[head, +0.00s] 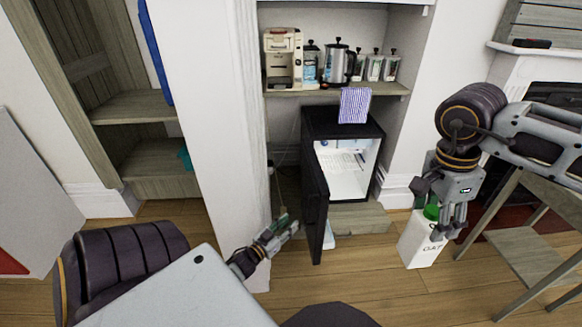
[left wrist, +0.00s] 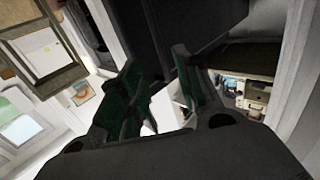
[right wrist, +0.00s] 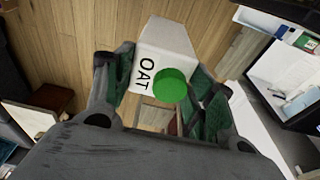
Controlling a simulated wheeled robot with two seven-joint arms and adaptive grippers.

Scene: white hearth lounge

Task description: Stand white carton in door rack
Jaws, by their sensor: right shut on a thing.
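The white carton (head: 418,243) has a green cap and black "OAT" lettering. My right gripper (head: 440,225) is shut on it near its top and holds it to the right of the small black fridge (head: 345,120). In the right wrist view the carton (right wrist: 165,45) sits between the fingers. The fridge door (head: 316,215) stands open, seen nearly edge-on. Its inner face and rack are mostly hidden; a pale part (head: 329,241) shows low beside it. My left gripper (head: 285,225) is open and empty at the door's outer side; its parted fingers also show in the left wrist view (left wrist: 155,62).
A shelf (head: 390,88) above the fridge holds a coffee maker (head: 283,60), a kettle (head: 338,62) and several jars. A wooden side table (head: 535,245) stands at right. Floor between fridge and carton is clear.

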